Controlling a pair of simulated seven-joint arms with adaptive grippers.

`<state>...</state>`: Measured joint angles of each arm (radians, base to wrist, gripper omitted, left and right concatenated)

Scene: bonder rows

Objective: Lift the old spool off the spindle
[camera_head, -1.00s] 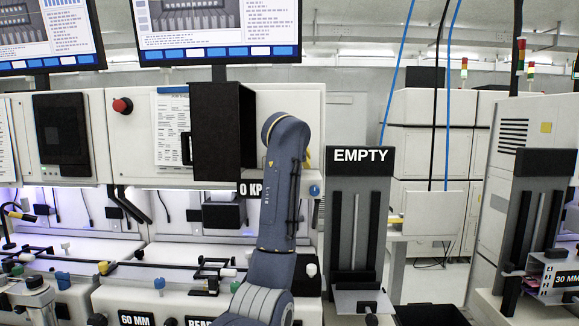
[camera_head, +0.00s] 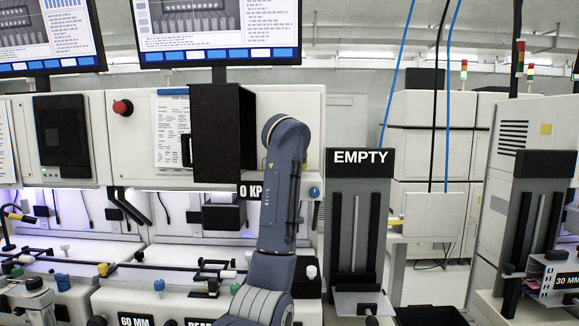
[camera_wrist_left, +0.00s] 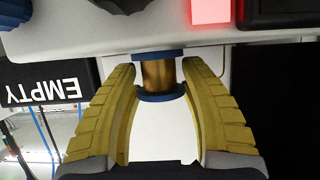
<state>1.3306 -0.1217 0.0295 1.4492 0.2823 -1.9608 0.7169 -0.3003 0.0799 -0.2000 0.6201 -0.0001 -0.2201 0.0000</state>
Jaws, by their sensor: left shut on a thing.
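The spool, with a copper-coloured body (camera_wrist_left: 157,74) between two blue flanges, shows in the left wrist view, just below a pale machine panel. My left gripper (camera_wrist_left: 160,80) has its yellow ribbed fingers on either side of the spool and is shut on it. The spindle is hidden, so I cannot tell whether the spool still sits on it. In the head view a blue-grey arm of mine rises at the centre, but its gripper is hidden. My right gripper is not in view.
A black open door (camera_head: 217,125) stands left of the arm. A dark stand marked EMPTY (camera_head: 360,157) is to its right, with a black bin (camera_head: 430,315) at its foot. A knob (camera_wrist_left: 122,4) and a red light (camera_wrist_left: 211,11) are close to the spool.

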